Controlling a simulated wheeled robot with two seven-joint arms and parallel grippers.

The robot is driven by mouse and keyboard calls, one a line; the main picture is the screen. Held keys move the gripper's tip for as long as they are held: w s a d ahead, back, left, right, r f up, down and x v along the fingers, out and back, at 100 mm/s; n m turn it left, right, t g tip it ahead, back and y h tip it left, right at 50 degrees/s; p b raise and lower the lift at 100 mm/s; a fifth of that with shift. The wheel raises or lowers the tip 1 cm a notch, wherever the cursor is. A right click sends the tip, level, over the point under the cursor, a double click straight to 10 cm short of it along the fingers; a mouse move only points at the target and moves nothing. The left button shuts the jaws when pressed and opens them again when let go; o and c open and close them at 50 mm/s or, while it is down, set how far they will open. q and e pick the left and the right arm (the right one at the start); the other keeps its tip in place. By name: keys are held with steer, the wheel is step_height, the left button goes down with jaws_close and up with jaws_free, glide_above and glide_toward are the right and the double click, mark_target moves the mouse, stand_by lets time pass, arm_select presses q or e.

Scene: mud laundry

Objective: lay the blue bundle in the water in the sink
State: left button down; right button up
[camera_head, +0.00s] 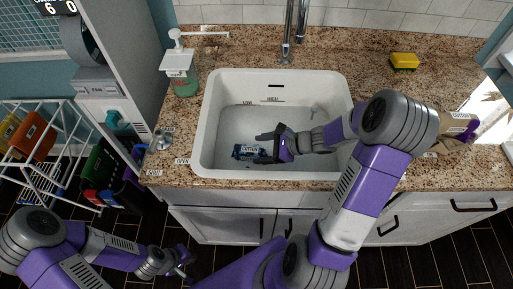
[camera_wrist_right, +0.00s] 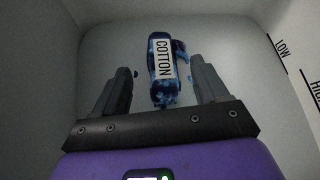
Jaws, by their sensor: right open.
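The blue bundle (camera_head: 246,152), dark blue mottled cloth with a white COTTON label, lies low in the white sink (camera_head: 209,110). In the right wrist view the bundle (camera_wrist_right: 163,88) shows between and beyond the fingers. My right gripper (camera_head: 260,147) reaches into the sink from the right, just beside the bundle. It is open, its fingers (camera_wrist_right: 160,75) spread to either side with gaps to the bundle. The water (camera_head: 245,120) looks pale grey and its level is hard to make out. My left gripper (camera_head: 182,262) is in front of the counter, away from the sink; its jaw opening is unclear.
The tap (camera_head: 287,45) stands behind the sink. A soap dispenser (camera_head: 182,70) is at its left, and a yellow sponge (camera_head: 404,61) is at the back right. A brown package (camera_head: 459,126) lies on the right counter. A white rack (camera_head: 45,150) holds several coloured items at far left.

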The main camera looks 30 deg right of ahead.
steer(key=p+v, duration=0.2)
steer(key=v, duration=0.7)
steer(key=shift+s, duration=0.15)
steer(key=shift+d+r+p, duration=0.15)
steer(key=shift+p, duration=0.15)
